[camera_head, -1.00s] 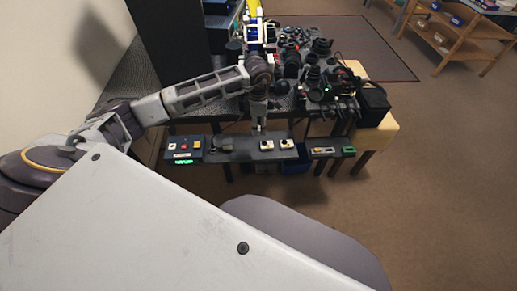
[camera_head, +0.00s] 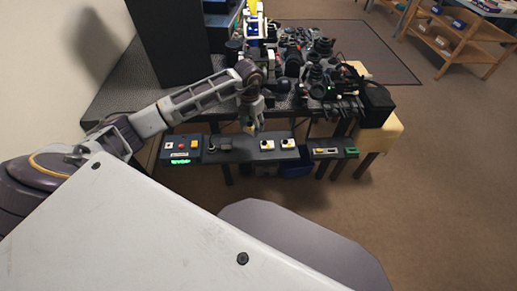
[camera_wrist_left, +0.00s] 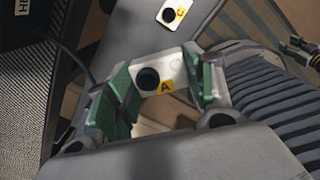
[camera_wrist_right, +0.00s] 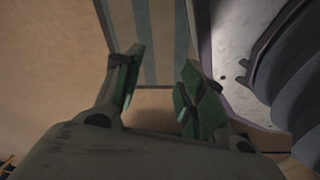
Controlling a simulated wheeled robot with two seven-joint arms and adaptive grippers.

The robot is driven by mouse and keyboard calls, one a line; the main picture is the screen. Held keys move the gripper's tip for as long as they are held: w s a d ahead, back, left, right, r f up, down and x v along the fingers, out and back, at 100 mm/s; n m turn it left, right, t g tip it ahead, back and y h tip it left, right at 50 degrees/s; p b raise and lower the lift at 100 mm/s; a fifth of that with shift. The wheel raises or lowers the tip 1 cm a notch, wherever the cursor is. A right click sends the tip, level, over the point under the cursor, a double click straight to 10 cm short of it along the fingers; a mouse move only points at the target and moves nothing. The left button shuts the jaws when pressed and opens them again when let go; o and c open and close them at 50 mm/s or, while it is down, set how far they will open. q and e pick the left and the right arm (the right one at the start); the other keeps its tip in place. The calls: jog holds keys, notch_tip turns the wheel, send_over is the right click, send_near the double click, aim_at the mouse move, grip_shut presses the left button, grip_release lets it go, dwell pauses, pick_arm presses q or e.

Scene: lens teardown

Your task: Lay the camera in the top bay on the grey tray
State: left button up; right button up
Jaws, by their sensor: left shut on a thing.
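A small white camera with a black lens and a yellow "A" label (camera_wrist_left: 150,80) sits between the green finger pads of my left gripper (camera_wrist_left: 158,85). The left gripper is shut on it. In the head view my left gripper (camera_head: 250,122) points down over the dark grey tray (camera_head: 247,153), with a bit of yellow at its tip. Two white cameras (camera_head: 267,145) (camera_head: 288,143) lie on the tray's right part. One with a "C" label (camera_wrist_left: 174,12) shows in the left wrist view. My right gripper (camera_wrist_right: 160,75) is open and empty, away from the tray.
A control box with buttons and a green display (camera_head: 181,148) stands left of the tray. A panel with small parts (camera_head: 332,152) is to its right. Behind is a table crowded with dark lens gear (camera_head: 300,65). A dark object (camera_head: 222,143) lies on the tray's left part.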

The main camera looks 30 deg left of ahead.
aim_at(245, 128)
pick_arm(q)
jog(key=n, duration=0.1)
jog(key=a+f+n+b, duration=0.1)
jog(key=n, duration=0.1)
jog(key=f+n+b, duration=0.1)
jog(key=shift+a+f+n, duration=0.1)
jog(key=shift+a+n, duration=0.2)
jog(key=shift+a, duration=0.05)
jog(key=shift+a+f+n+b, duration=0.25)
jog(key=shift+a+f+n, duration=0.1)
jog(key=shift+n, duration=0.5)
jog(key=shift+a+f+n+b, duration=0.25)
jog(key=shift+a+f+n, duration=0.05)
jog(key=shift+n, duration=0.55)
pick_arm(e)
jog(key=shift+w+a+r, duration=0.1)
jog(key=shift+w+a, duration=0.05)
jog(key=shift+w, duration=0.6)
jog(key=shift+w+a, duration=0.1)
jog(key=shift+w, duration=0.65)
pick_arm(q)
jog(key=shift+f, duration=0.1)
